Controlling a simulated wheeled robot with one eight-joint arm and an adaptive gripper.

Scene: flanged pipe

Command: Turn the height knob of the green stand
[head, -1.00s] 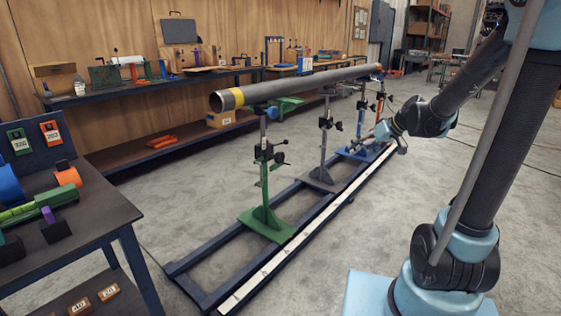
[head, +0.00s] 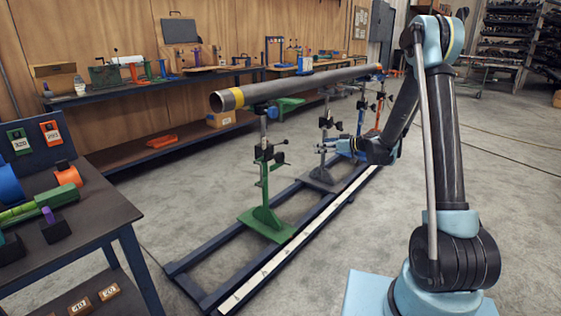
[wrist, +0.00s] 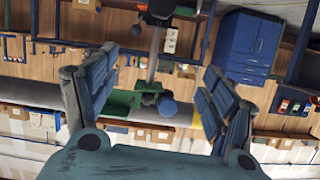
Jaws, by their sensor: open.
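The green stand (head: 264,215) stands upright on the dark rail frame and bears the near end of the grey pipe (head: 310,82).
The rail frame (head: 215,245) lies on the floor. A workbench (head: 95,220) stands at left.

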